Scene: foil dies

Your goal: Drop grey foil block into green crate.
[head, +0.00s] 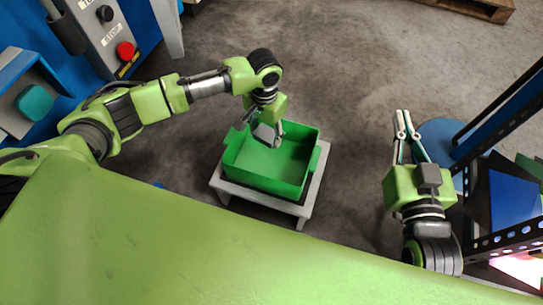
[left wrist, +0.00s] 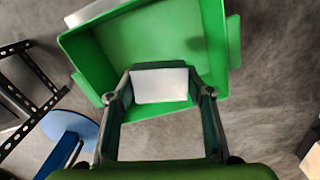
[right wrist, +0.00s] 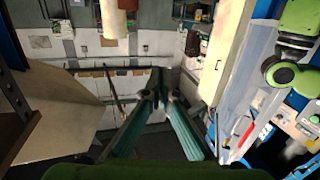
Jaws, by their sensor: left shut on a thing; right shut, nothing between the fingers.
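The green crate (head: 270,170) sits on a small grey stand, open at the top, in the middle of the head view. My left gripper (head: 266,138) is shut on the grey foil block (head: 264,133) over the crate's far left part. In the left wrist view the grey foil block (left wrist: 160,85) is between both fingertips, with the crate (left wrist: 150,50) behind it. How high the block is above the crate floor I cannot tell. My right gripper (head: 404,125) is shut and empty, right of the crate; its fingertips meet in the right wrist view (right wrist: 158,85).
The light grey stand (head: 222,190) bears the crate. A machine panel with a red stop button (head: 125,50) is at the upper left. A blue round plate (head: 440,135) and a black perforated frame (head: 500,240) are at the right. The floor beyond the crate is clear.

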